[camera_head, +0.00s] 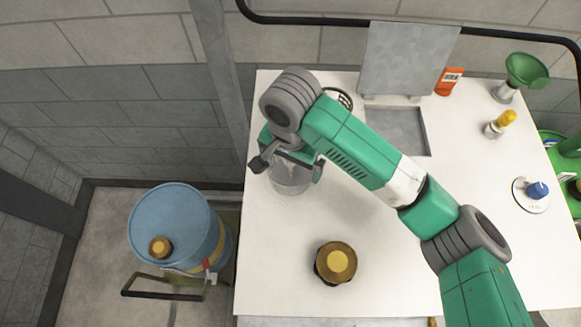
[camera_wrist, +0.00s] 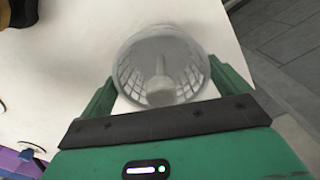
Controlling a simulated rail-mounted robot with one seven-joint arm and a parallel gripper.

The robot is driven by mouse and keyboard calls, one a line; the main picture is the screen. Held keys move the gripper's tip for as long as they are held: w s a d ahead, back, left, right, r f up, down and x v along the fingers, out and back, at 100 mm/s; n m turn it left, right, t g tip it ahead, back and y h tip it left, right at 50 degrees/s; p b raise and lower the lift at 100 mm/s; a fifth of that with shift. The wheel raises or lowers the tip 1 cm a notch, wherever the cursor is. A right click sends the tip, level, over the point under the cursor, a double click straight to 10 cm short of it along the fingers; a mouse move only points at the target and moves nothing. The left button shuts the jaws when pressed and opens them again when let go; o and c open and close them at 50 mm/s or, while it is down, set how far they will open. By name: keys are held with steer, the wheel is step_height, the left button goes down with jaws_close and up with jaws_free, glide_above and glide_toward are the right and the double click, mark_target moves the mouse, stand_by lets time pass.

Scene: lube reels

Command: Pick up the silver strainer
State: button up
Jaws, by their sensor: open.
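A round, pale grey, see-through vessel with a grid pattern on its inner wall and a post in its middle, which looks like the silver strainer (camera_wrist: 162,52), stands on the white table (camera_head: 270,245). In the head view the strainer (camera_head: 291,182) is at the table's left side, partly hidden by my gripper (camera_head: 290,167). In the wrist view my gripper (camera_wrist: 162,78) is open, with one green finger on each side of the strainer. I cannot tell whether the fingers touch it.
A round brass-coloured cap (camera_head: 336,263) sits at the front of the table. A grey tray (camera_head: 425,130), an orange bottle (camera_head: 449,81), a green funnel (camera_head: 526,70) and a blue-knobbed part (camera_head: 537,190) lie to the right. A blue drum (camera_head: 172,222) stands left of the table.

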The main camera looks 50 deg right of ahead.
steer(key=shift+f, duration=0.95)
steer(key=c, duration=1.1)
steer(key=shift+o, duration=0.2)
steer(key=shift+r, duration=0.1)
step_height(320, 180, up, 10)
steer(key=shift+f, duration=0.1)
